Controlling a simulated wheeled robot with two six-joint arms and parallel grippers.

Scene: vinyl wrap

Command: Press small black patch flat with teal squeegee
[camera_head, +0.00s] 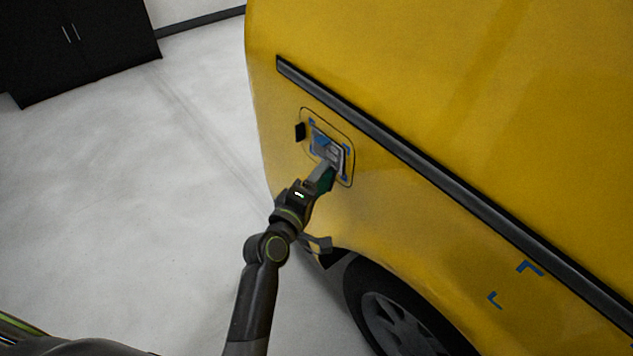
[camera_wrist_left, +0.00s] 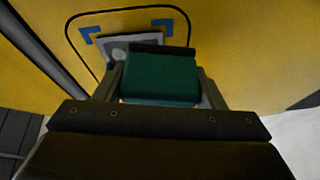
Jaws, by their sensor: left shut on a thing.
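The teal squeegee (camera_head: 326,181) is held in my left gripper (camera_head: 317,178), which is shut on it. In the left wrist view the squeegee (camera_wrist_left: 160,78) sits between the fingers, its dark edge over the lower part of a grey patch (camera_wrist_left: 120,47). This patch (camera_head: 323,144) lies inside a rounded outline on the yellow van panel, between blue corner marks. I cannot tell whether the squeegee touches it. My right gripper is not in view.
The yellow van side (camera_head: 420,90) fills the right, with a long black trim strip (camera_head: 420,157) above the outline. A wheel (camera_head: 395,318) is below. More blue corner marks (camera_head: 530,267) are at lower right. The floor at left is clear, up to a black cabinet (camera_head: 75,45).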

